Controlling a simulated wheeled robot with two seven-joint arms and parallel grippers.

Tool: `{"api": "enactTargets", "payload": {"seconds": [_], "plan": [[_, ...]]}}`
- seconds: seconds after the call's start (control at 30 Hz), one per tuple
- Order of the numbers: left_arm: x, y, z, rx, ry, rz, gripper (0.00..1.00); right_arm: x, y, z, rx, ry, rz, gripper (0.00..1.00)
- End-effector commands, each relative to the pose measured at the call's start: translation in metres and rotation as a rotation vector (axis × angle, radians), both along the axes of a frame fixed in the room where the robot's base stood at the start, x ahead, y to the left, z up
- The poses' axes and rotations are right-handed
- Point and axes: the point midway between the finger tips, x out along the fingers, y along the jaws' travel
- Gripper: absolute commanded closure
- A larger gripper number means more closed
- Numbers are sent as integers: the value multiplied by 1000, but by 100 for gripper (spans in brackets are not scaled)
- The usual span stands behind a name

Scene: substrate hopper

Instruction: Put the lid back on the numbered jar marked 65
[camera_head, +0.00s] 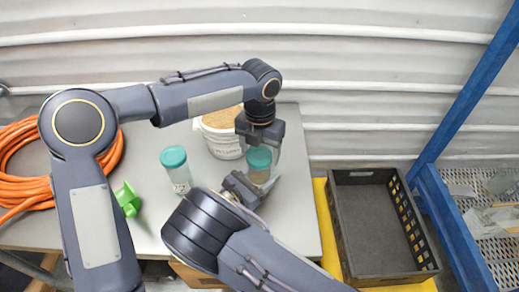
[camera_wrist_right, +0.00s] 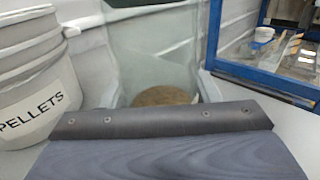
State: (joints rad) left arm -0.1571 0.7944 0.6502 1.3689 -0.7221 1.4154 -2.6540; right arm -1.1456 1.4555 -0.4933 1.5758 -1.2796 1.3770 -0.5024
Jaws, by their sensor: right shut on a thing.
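A clear jar (camera_head: 260,175) with a teal lid (camera_head: 259,157) stands near the table's right side. My left gripper (camera_head: 259,143) points down right at this lid; whether its fingers grip it is unclear. My right gripper (camera_head: 248,188) is shut on the jar's lower body from the front. A second teal-lidded jar (camera_head: 180,180) stands to the left. I cannot read 65 on either jar.
A white pellet bucket (camera_head: 222,143) stands behind the jars. A green scoop-like item (camera_head: 128,199) and an orange hose coil (camera_head: 25,165) lie to the left. A black crate (camera_head: 375,225) sits right of the table, by a blue-framed rack (camera_head: 435,190).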

Motion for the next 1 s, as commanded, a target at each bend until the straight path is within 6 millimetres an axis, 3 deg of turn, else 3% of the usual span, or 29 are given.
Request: {"api": "enactTargets", "payload": {"seconds": [0.13,0.47,0.57,1.0], "plan": [[0,0,0,0,0,1,13,0,0,-1,1,2,0,100],[0,0,4,1,0,3,13,0,0,-1,1,2,0,100],[0,-1,16,-1,-2,3,13,0,0,-1,1,2,0,100],[0,-1,102,-2,-2,2,13,0,0,-1,1,2,-1,100]]}}
